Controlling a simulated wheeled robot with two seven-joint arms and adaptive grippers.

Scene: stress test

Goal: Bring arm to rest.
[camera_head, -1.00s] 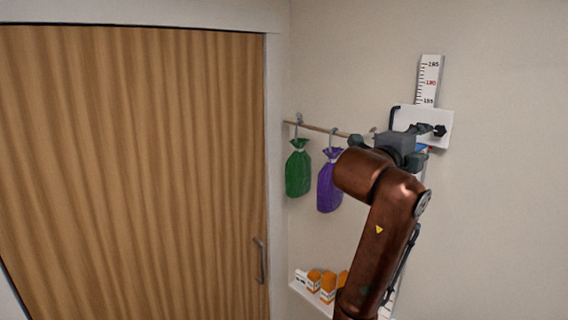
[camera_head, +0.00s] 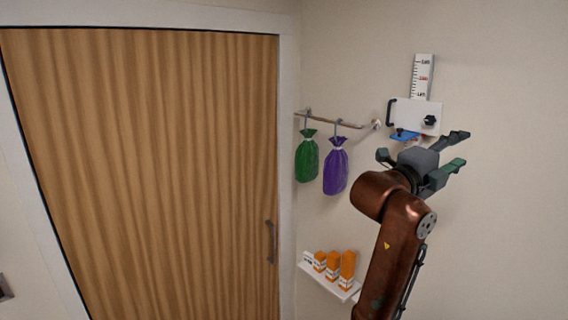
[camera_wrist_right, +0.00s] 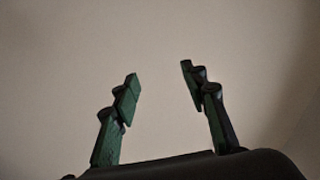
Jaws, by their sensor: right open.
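My right arm (camera_head: 397,235) is copper-brown and rises from the bottom right of the head view. My right gripper (camera_head: 458,150) is at its top, pointing up and to the right, in front of the bare wall. It is open, below and to the right of the white wall plate. In the right wrist view the two green and black fingers of the right gripper (camera_wrist_right: 158,82) stand wide apart. Nothing is between them but blank wall behind. My left gripper is not in view.
A white plate (camera_head: 414,114) with a black handle and knob sits below a measuring scale (camera_head: 423,76). Green (camera_head: 307,158) and purple bags (camera_head: 336,168) hang from a rail (camera_head: 335,120). Orange boxes (camera_head: 347,268) stand on a low shelf (camera_head: 326,282). A wooden door (camera_head: 150,170) fills the left.

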